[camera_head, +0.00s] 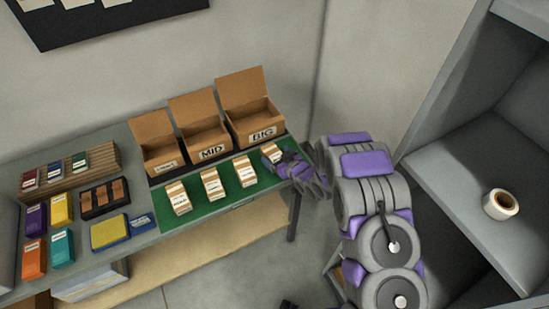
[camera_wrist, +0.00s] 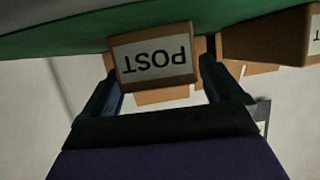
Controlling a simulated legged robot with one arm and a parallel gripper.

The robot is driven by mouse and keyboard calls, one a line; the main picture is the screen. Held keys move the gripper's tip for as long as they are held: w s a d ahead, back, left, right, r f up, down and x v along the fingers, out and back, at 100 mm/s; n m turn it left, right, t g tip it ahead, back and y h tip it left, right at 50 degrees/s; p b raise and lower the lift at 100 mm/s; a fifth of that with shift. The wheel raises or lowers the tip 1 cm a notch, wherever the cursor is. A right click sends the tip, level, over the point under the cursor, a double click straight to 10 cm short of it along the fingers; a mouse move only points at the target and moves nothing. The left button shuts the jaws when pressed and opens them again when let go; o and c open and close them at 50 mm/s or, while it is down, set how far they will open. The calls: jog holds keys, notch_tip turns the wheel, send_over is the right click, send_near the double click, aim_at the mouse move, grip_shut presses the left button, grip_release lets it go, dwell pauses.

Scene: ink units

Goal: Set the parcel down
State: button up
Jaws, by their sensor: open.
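The parcel (camera_head: 271,151) is a small tan block with a white label, at the right end of the green mat (camera_head: 224,204). In the wrist view, which looks upside down, the parcel (camera_wrist: 155,62) reads "POST" and appears to rest against the green mat (camera_wrist: 60,38). My gripper (camera_head: 284,163) is at the parcel in the head view and partly covers it. In the wrist view my gripper (camera_wrist: 158,72) is open, with one finger on each side of the parcel. Whether the fingers touch it is unclear.
Similar parcels stand in a row to the left (camera_head: 210,182). Behind are three open boxes; two read "MID" (camera_head: 212,153) and "BIG" (camera_head: 262,134). Coloured packets (camera_head: 60,208) and a rack (camera_head: 70,170) fill the left table. A shelf with a tape roll (camera_head: 501,204) stands right.

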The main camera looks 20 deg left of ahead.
jog(key=x, duration=0.3)
jog(key=shift+s, duration=0.15)
jog(key=shift+d, duration=0.2)
jog(key=c, duration=1.3)
jog(key=shift+a+r, duration=0.1)
jog(key=shift+r, duration=0.05)
